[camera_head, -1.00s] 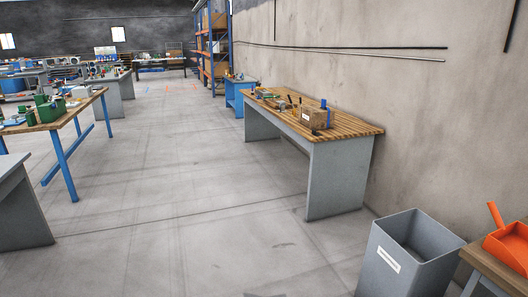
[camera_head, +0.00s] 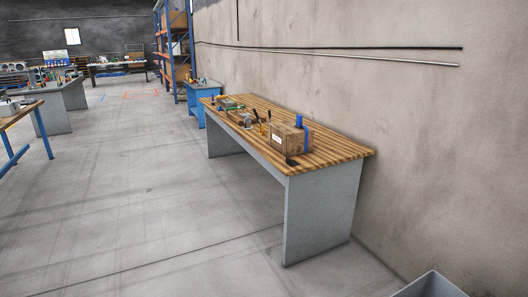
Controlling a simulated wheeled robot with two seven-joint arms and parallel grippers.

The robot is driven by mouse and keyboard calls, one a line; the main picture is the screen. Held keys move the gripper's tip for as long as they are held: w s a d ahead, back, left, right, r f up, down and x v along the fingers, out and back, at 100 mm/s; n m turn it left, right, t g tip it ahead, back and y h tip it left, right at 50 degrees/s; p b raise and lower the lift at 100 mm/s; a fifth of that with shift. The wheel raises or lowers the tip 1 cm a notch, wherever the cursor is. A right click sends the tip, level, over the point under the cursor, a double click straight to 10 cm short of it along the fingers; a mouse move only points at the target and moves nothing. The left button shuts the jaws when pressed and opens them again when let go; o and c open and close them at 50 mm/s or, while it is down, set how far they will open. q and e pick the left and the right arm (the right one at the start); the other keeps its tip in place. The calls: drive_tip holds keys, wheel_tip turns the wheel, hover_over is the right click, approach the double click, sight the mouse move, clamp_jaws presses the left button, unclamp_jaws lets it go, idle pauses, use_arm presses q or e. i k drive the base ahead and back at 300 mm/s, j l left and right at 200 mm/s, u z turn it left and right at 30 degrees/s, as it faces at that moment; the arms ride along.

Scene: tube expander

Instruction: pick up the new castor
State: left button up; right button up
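I cannot make out a castor for certain in the head view. A wood-topped workbench (camera_head: 335,153) with grey side panels stands against the right wall. On it are a brown box (camera_head: 287,140) with a white label, a blue upright item (camera_head: 299,121) by the box, and several small tools and parts (camera_head: 240,112) toward the far end. A small dark item (camera_head: 292,162) lies at the front edge by the box. These are too small to tell apart well. Neither of my grippers is in view.
A grey bin (camera_head: 432,285) stands at the bottom right. A blue cabinet (camera_head: 203,103) and tall shelving (camera_head: 176,45) stand beyond the bench. Another table (camera_head: 22,112) with blue legs is at the left edge. The floor (camera_head: 140,210) between is clear.

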sight(248, 121)
drive_tip(key=i+j+u, duration=0.2)
drive_tip(key=i+u, duration=0.25)
drive_tip(key=i, duration=0.7)
drive_tip(key=i+l+u, duration=0.15)
drive_tip(key=i+u, duration=0.3)
drive_tip(key=i, duration=0.65)
drive_tip(key=i+z, duration=0.2)
drive_tip(key=i, duration=0.45)
drive_tip(key=i+z, duration=0.15)
drive_tip(key=i, duration=0.5)
drive_tip(key=i+z, duration=0.2)
drive_tip(key=i, duration=0.4)
drive_tip(key=i+j+z, duration=0.2)
drive_tip(key=i, duration=0.45)
drive_tip(key=i+l, duration=0.1)
drive_tip(key=i, duration=0.75)
